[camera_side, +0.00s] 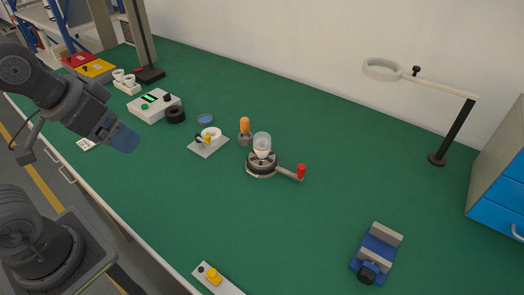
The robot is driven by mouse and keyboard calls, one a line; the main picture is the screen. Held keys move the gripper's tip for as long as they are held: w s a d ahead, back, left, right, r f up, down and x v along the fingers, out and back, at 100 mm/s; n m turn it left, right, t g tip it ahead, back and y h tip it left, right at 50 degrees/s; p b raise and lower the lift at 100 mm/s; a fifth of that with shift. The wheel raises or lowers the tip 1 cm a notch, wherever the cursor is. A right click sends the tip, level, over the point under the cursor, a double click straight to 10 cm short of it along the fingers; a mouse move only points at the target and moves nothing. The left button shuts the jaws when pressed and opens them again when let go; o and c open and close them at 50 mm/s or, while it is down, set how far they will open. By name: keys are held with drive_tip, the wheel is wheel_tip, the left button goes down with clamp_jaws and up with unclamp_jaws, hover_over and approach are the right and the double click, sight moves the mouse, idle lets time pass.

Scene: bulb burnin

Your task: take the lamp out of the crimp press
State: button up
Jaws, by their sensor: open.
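The crimp press (258,171) is a low round grey device on the green bench, with a lever arm ending in a red knob (301,171) to its right. The lamp (262,141), a pale clear glass cylinder with a whitish lower part, stands upright in the middle of the press. Its base is hidden in the press. My gripper (125,139), with bluish finger ends, is open and empty. It hangs above the left part of the bench, well to the left of the press and apart from it.
An orange-handled tool (244,127) stands just behind-left of the press. A blue vise (377,252) is front right. A ring magnifier (383,69) overhangs the back right. The bench right of the press is clear.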

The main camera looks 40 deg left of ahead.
drive_tip(key=w+d+r+m+g, duration=0.1)
drive_tip(key=w+r+m+g, duration=0.15)
drive_tip(key=w+m, duration=0.6)
drive_tip(key=m+g, duration=0.3)
drive_tip(key=m, duration=0.6)
hover_over(260, 136)
wheel_tip(260, 136, down, 13)
wheel_tip(260, 136, down, 8)
drive_tip(key=shift+d+r, duration=0.1)
drive_tip(key=shift+w+d+f, duration=0.1)
drive_tip(key=shift+w+f, duration=0.05)
drive_tip(key=shift+f, duration=2.9)
drive_tip(key=c, duration=1)
drive_tip(key=shift+r, duration=0.1)
